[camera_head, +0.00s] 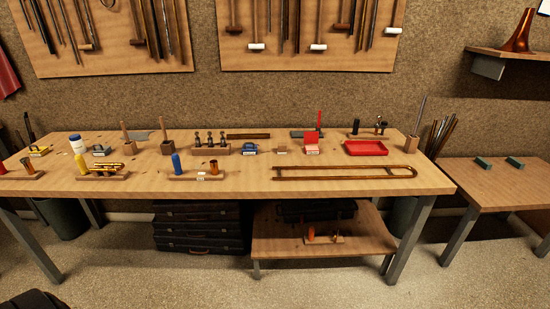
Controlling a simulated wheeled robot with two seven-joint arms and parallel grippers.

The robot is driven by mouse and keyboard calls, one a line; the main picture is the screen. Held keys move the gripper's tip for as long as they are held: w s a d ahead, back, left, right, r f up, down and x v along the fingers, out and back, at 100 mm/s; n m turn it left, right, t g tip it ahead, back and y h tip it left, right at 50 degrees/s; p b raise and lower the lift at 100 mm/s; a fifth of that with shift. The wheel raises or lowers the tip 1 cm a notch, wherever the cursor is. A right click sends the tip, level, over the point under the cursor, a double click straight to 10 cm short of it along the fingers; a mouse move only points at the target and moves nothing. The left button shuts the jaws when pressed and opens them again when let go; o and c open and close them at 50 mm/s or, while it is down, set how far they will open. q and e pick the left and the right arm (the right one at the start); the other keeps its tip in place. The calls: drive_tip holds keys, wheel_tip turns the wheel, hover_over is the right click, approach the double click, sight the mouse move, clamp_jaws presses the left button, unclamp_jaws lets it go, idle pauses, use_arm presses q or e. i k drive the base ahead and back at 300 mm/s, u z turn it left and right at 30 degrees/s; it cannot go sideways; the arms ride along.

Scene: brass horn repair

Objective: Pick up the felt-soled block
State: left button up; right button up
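I cannot tell for sure which thing is the felt-soled block, since no sole shows clearly from here. A small plain wooden block (282,149) sits near the middle of the workbench (235,187), between a blue item (249,148) and a red open box (311,142). Two small dark green blocks, a left one (482,163) and a right one (515,162), lie apart on the lower side table (500,192) at the right. Neither of my grippers shows in the view.
A long brass slide (345,178) lies along the bench's front right. A red tray (366,148) is behind it. Wooden holders with upright tools (210,139) stand at the middle and left. A lower shelf (275,247) is under the bench. The side table's front is clear.

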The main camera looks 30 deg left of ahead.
sight(282, 147)
drive_tip(key=z, duration=0.3)
drive_tip(key=i, duration=0.5)
drive_tip(key=z, duration=0.6)
drive_tip(key=i, duration=0.95)
drive_tip(key=u, duration=0.6)
drive_tip(key=i, duration=0.65)
drive_tip(key=u, duration=0.7)
